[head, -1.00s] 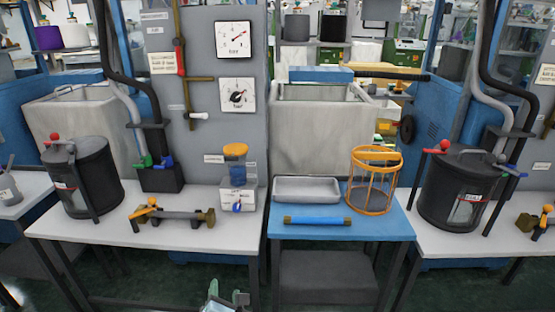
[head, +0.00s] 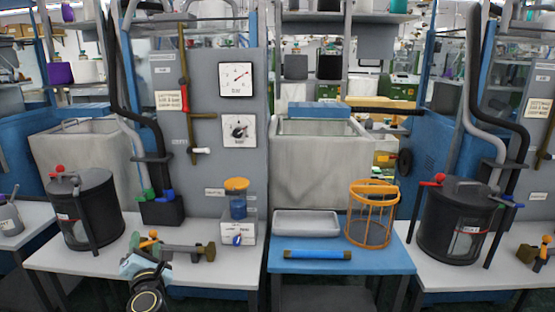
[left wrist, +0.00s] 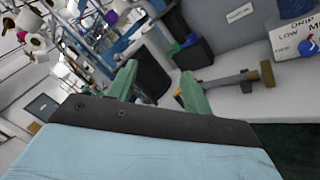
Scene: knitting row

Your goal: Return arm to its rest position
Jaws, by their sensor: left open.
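My left gripper (head: 150,262) is low in the head view, in front of the left white table (head: 95,258). In the left wrist view its two green fingers (left wrist: 155,88) stand apart with nothing between them. Beyond the fingers, a brass-and-grey valve fitting (head: 188,250) with an orange knob lies on the table; it also shows in the left wrist view (left wrist: 228,85). The gripper partly covers this fitting in the head view. My right gripper is in neither view.
A black lidded pot (head: 85,208) stands on the left table, near a dispenser with an orange lid (head: 238,210). The blue table (head: 340,268) holds a grey tray (head: 306,224), a blue bar (head: 317,255) and an orange basket (head: 370,215). Another black pot (head: 455,222) stands at right.

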